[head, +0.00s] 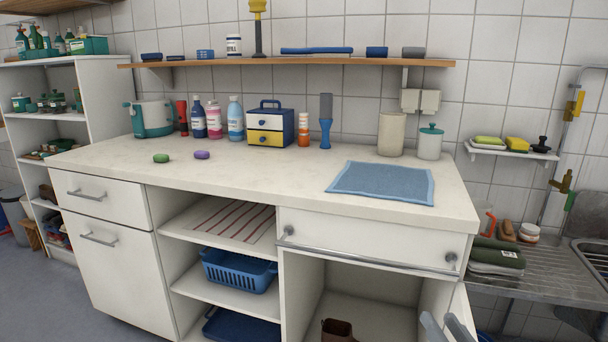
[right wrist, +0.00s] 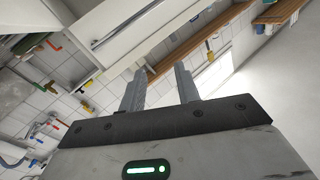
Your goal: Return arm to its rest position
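My right gripper (head: 446,322) shows at the bottom right edge of the head view, low in front of the counter's open lower compartment. Its two grey fingers are apart with nothing between them. The right wrist view also shows the gripper (right wrist: 160,70) open and empty, in a tilted view of the room. My left gripper is in neither view.
The counter (head: 290,182) carries a blue mat (head: 382,183), bottles and a small drawer box (head: 271,127). A brown object (head: 337,331) sits in the open compartment. A metal rail (head: 365,261) crosses the drawer front. A metal drainboard (head: 540,272) is at right.

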